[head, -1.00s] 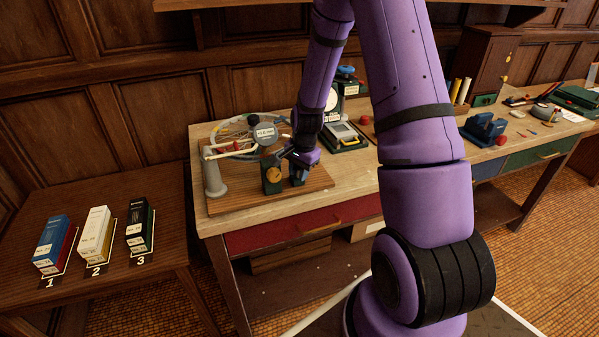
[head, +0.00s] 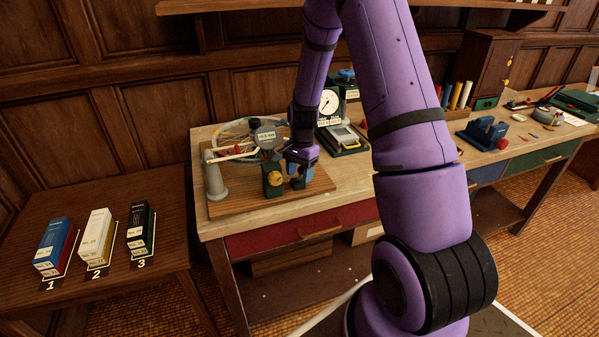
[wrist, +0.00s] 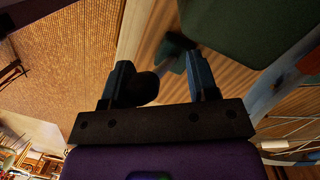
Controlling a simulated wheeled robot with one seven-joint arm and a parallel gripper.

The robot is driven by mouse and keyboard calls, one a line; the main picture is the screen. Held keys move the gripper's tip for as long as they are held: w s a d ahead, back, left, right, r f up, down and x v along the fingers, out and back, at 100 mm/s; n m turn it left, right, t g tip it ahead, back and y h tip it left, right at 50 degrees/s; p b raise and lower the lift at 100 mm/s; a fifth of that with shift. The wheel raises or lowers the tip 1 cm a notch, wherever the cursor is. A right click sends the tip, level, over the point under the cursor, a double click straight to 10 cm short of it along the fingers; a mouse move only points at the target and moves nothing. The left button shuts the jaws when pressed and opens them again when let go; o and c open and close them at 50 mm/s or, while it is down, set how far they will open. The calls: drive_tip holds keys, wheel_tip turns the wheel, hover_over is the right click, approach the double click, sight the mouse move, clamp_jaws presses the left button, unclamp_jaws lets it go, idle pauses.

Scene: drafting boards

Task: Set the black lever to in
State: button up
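The black lever appears as a dark rounded knob (wrist: 140,90) in the wrist view, between my fingers and close against the left one. I cannot tell whether they touch. My gripper (wrist: 158,66) is open, its two fingers well apart. In the head view my gripper (head: 301,168) is low over the wooden baseboard, just right of a green block with a brass dial (head: 274,178). The lever's marked positions cannot be read, and my fingers partly hide that spot in the head view.
A grey post (head: 214,181) and a round labelled gauge (head: 265,136) with tubing stand left and behind. A green scale (head: 342,138) stands behind right. The bench front edge is clear.

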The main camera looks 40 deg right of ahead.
wheel_tip(320, 180, up, 11)
drive_tip(key=d, duration=0.1)
drive_tip(key=shift+w+d+f, duration=0.15)
drive_tip(key=shift+w+d, duration=0.05)
drive_tip(key=shift+w, duration=0.25)
idle(0.5)
